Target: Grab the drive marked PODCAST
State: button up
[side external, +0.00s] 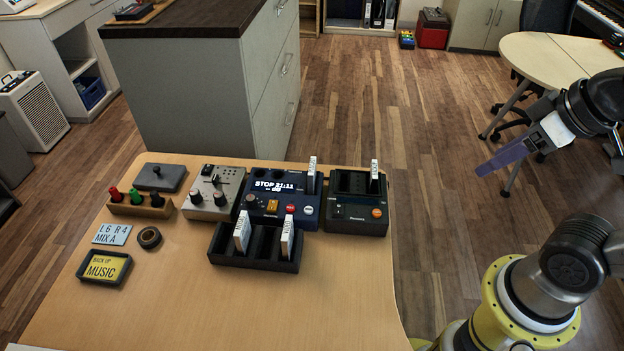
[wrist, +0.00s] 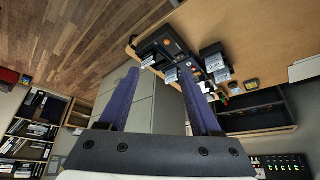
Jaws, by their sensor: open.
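Two white drives stand in a black slotted rack (side external: 225,259) at the table's middle: a left drive (side external: 242,231) and a right drive (side external: 287,237). Another drive (side external: 312,167) stands in the blue recorder (side external: 266,208), and one more (side external: 374,170) stands in the dark recorder (side external: 345,212). Their edge labels are too small to read, so I cannot tell which is marked PODCAST. My gripper (side external: 482,172) is in the air, right of the table and apart from every drive. In the wrist view my gripper (wrist: 159,68) has its two blue fingers spread and nothing between them.
A grey mixer (side external: 214,193), colored knobs (side external: 137,197), a tape roll (side external: 148,238) and a BACK UP MUSIC tray (side external: 102,269) are at the table's left. The front of the table is clear. A grey cabinet (side external: 205,95) stands behind it.

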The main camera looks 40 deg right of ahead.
jog(key=o, duration=0.5)
